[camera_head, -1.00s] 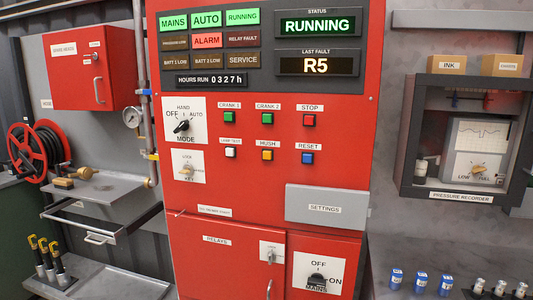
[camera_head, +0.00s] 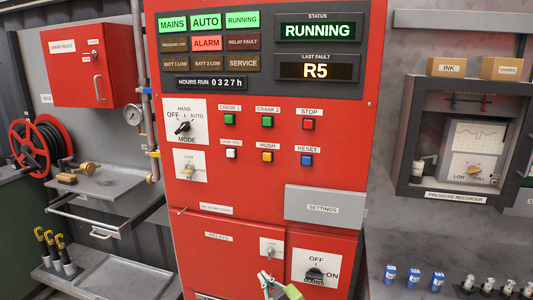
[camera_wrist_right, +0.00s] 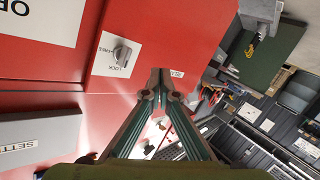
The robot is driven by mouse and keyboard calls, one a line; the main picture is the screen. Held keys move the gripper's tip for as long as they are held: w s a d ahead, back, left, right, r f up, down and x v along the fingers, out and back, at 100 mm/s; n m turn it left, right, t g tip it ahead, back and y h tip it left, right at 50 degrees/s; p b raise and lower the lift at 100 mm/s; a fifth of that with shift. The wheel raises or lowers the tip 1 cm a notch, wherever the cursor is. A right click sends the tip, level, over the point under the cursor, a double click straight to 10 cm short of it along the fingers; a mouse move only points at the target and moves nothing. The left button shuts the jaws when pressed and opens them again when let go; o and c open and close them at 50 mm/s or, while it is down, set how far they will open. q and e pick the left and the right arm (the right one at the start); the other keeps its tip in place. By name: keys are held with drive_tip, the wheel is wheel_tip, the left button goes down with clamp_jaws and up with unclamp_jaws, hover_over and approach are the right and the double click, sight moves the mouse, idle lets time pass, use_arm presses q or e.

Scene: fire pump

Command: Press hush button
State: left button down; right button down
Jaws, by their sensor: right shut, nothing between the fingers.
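The hush button (camera_head: 267,157) is a small orange-yellow square under a "HUSH" label on the red pump panel in the head view. It sits between the white button (camera_head: 231,154) and the blue reset button (camera_head: 306,159). My right gripper (camera_head: 266,279) shows at the bottom edge of the head view, well below the hush button and apart from it. In the right wrist view its two fingers (camera_wrist_right: 160,87) meet at the tips, with nothing between them. The hush button is not visible in the wrist view. My left gripper is not in view.
A grey settings cover (camera_head: 325,205) lies right of and below the button. The mode knob (camera_head: 183,127) and mains switch (camera_head: 315,274) stick out from the panel. A lock switch (camera_wrist_right: 122,53) is close to the fingers in the wrist view. The red area around the buttons is clear.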

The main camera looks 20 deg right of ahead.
sight(267, 157)
wheel_tip(267, 157, up, 34)
drive_tip(key=w+a+n+t+y+p, duration=0.1)
drive_tip(key=w+n+t+p, duration=0.1)
drive_tip(key=t, duration=0.3)
drive_tip(key=shift+a+r+t+y+p, duration=0.25)
drive_tip(key=shift+a+t+y+p, duration=0.05)
drive_tip(key=shift+a+y+p, duration=0.1)
drive_tip(key=shift+w+d+f+b, duration=0.1)
drive_tip(key=shift+w+d+b, duration=0.45)
drive_tip(key=shift+w+d, duration=0.5)
drive_tip(key=shift+w+d+r+b, duration=0.1)
drive_tip(key=shift+w+d+b, duration=0.45)
drive_tip(key=shift+w, duration=0.8)
drive_tip(key=shift+w+d+f+b, duration=0.1)
drive_tip(key=shift+w+d+b, duration=0.4)
drive_tip(key=shift+w+d, duration=0.55)
drive_tip(key=shift+w+a, duration=0.1)
drive_tip(key=shift+w, duration=0.1)
drive_tip(key=shift+w+d, duration=0.2)
drive_tip(key=shift+w, duration=0.1)
